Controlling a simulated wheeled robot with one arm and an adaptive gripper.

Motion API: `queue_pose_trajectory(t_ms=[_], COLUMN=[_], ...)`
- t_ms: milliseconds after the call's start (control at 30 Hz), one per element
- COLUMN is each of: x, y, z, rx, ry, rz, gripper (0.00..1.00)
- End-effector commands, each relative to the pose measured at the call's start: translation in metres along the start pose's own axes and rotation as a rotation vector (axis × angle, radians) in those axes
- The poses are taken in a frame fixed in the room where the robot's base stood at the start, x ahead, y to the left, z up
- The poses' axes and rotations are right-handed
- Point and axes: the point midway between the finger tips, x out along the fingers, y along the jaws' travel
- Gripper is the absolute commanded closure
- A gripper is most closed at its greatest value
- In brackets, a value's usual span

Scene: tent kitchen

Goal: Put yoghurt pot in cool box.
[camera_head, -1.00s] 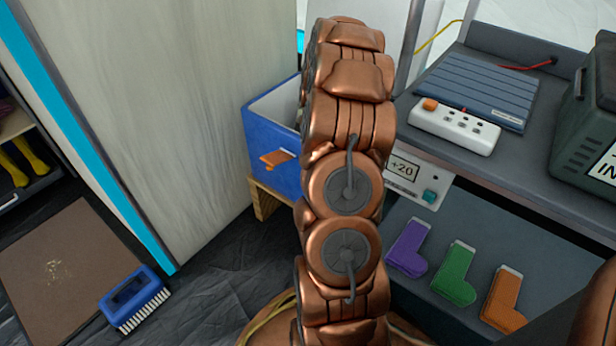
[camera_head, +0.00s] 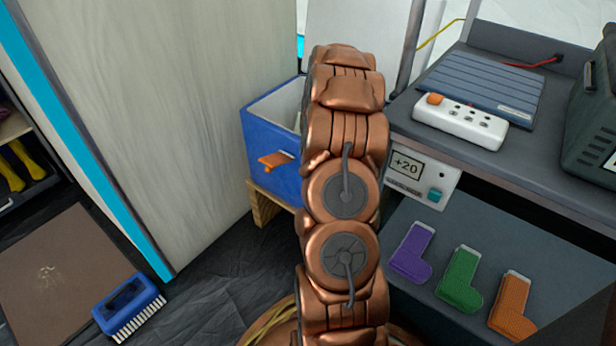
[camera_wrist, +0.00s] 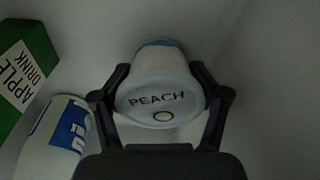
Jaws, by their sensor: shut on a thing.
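In the wrist view, the yoghurt pot (camera_wrist: 160,90) is white with blue, and its end marked PEACH faces the camera. My gripper (camera_wrist: 160,73) is shut on it, one finger on each side. Around it are dim, pale, smooth walls like a box interior. The cool box (camera_head: 270,150) is a blue box with an orange latch and a pale inside, seen open in the head view behind my arm. My arm hides its right part. My gripper and the pot do not show in the head view.
In the wrist view, a green apple drink carton (camera_wrist: 25,80) and a white-and-blue container (camera_wrist: 55,140) lie close left of my gripper; the right side looks clear. In the head view, a tall pale panel (camera_head: 190,100) stands left of the cool box, and a grey bench (camera_head: 545,165) stands right.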

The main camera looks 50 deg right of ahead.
Motion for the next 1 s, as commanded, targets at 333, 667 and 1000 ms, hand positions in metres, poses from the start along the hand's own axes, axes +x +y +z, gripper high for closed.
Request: queue_pose_trajectory(t_ms=[333, 667, 1000], x=[0.003, 0.002, -0.039], y=[0.0, 0.0, 0.0], z=[0.0, 0.0, -0.001], rx=[0.0, 0.0, -0.001], ry=[0.0, 0.0, 0.0], rz=[0.0, 0.0, 0.001], gripper=[0.16, 0.16, 0.16])
